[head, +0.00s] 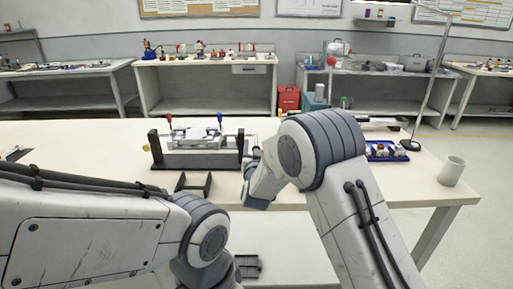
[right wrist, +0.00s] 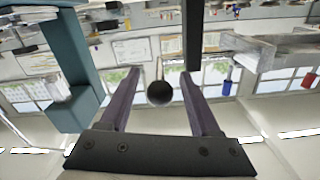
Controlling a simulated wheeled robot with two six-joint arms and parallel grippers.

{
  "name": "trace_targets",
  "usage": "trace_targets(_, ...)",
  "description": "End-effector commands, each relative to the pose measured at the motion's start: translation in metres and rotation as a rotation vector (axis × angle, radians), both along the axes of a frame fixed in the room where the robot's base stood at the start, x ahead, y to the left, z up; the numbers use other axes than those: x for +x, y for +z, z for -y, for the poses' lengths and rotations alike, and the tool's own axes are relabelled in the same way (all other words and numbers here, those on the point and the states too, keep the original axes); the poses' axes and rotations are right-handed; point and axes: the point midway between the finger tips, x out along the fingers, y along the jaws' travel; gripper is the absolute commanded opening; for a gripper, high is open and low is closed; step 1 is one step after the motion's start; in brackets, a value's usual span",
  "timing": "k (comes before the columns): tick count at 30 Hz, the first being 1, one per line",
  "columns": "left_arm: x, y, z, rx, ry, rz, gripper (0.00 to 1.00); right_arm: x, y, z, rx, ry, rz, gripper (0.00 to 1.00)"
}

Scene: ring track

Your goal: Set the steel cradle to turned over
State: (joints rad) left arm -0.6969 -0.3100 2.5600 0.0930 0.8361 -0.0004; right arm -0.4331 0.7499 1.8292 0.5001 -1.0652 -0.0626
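The steel cradle (head: 198,141) hangs between the dark end posts of a black stand (head: 200,160) on the white table. In the head view a red knob (head: 169,117) and a blue knob (head: 220,117) stick up from it. In the right wrist view the cradle (right wrist: 275,48) is at the upper right. My right gripper (head: 252,155) is at the stand's right end, its fingers largely hidden in the head view. In the right wrist view the fingers are spread, with a dark ball (right wrist: 159,93) between them and gaps on both sides.
To the right are a blue tray (head: 385,152) with small parts, a lamp base (head: 410,145) with a tall pole, and a white cup (head: 451,171). The table left of the stand is mostly clear.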

Motion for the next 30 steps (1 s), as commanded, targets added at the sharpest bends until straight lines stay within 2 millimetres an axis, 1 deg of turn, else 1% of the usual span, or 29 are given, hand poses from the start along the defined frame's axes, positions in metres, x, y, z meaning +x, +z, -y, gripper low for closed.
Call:
trace_targets(1,0.0000,0.0000,0.0000,0.000,0.000,0.000,0.51,-0.0001,0.0001,-0.0001,0.000,0.000,0.000,0.45)
trace_targets(2,0.0000,0.0000,0.0000,0.000,0.000,0.000,0.51,-0.0002,0.0002,-0.0001,0.000,0.000,0.000,0.34)
trace_targets(3,0.0000,0.0000,0.0000,0.000,0.000,0.000,0.51,-0.0002,0.0002,-0.0001,0.000,0.000,0.000,0.18)
trace_targets(4,0.0000,0.0000,0.0000,0.000,0.000,0.000,0.51,-0.0002,0.0002,0.0000,0.000,0.000,0.000,0.07)
trace_targets(5,0.0000,0.0000,0.0000,0.000,0.000,0.000,0.51,-0.0003,0.0002,0.0000,0.000,0.000,0.000,0.00)
trace_targets(30,0.0000,0.0000,0.0000,0.000,0.000,0.000,0.51,-0.0006,0.0002,0.0001,0.001,0.000,0.000,0.00)
